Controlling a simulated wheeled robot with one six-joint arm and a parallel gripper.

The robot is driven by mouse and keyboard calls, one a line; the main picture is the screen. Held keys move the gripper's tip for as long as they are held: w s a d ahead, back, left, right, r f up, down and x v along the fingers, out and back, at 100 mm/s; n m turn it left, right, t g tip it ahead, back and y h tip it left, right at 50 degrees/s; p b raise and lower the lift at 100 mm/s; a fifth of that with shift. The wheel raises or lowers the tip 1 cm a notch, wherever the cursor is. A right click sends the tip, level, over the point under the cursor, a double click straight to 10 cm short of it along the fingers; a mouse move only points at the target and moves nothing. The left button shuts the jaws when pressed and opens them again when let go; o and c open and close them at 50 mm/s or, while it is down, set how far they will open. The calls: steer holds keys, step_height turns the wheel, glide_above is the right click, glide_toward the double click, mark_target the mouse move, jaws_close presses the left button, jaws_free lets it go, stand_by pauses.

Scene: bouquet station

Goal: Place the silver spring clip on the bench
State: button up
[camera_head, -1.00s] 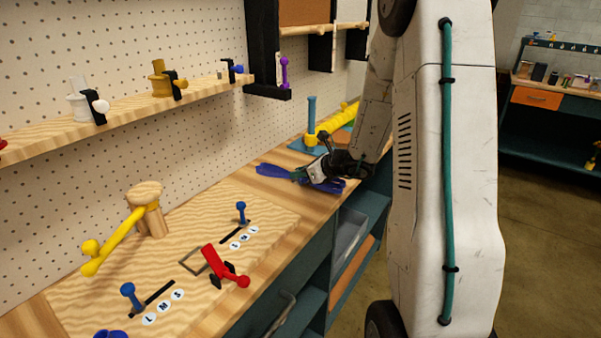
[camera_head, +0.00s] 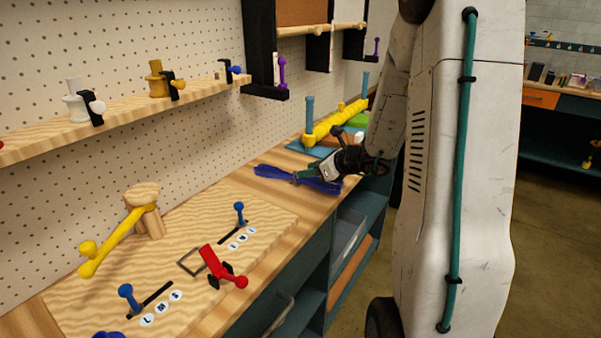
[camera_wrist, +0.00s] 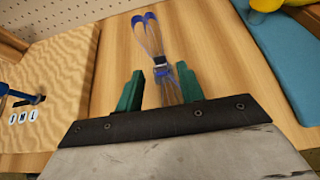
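A clip with blue tips, silver-grey arms and a dark middle band (camera_wrist: 150,42) lies flat on the wooden bench (camera_wrist: 222,60) in the wrist view; I take it to be the silver spring clip. In the head view its blue ends (camera_head: 273,173) show on the bench. My gripper (camera_wrist: 161,88) has its two green fingers apart, with the near part of the clip between them. A gap shows beside the left finger; I cannot tell whether the right finger touches the clip. In the head view my gripper (camera_head: 306,177) is low over the clip.
A teal mat (camera_wrist: 278,45) with yellow parts lies to the right in the wrist view. A wavy-grained board (camera_head: 190,250) with blue levers and a red clamp (camera_head: 222,266) is at the near left. A pegboard wall and shelf stand behind. Bare bench lies around the clip.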

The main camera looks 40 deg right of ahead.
steer(key=v, duration=0.6)
steer(key=shift+s+r, duration=0.2)
steer(key=shift+s, duration=0.15)
steer(key=s+a+r+n+g+y, duration=0.2)
steer(key=s+a+r+n+g, duration=0.15)
steer(key=a+n, duration=0.55)
steer(key=s+a+r+n+g+y, duration=0.1)
steer(key=s+a+r+n+g, duration=0.4)
steer(key=a, duration=0.6)
steer(key=s+a+r+n+g+h, duration=0.1)
steer(key=s+a+n+h, duration=0.2)
steer(key=s+n+h, duration=0.4)
steer(key=shift+s+r+n, duration=0.2)
steer(key=shift+s+n, duration=4.55)
steer(key=shift+n, duration=0.75)
steer(key=shift+g, duration=0.25)
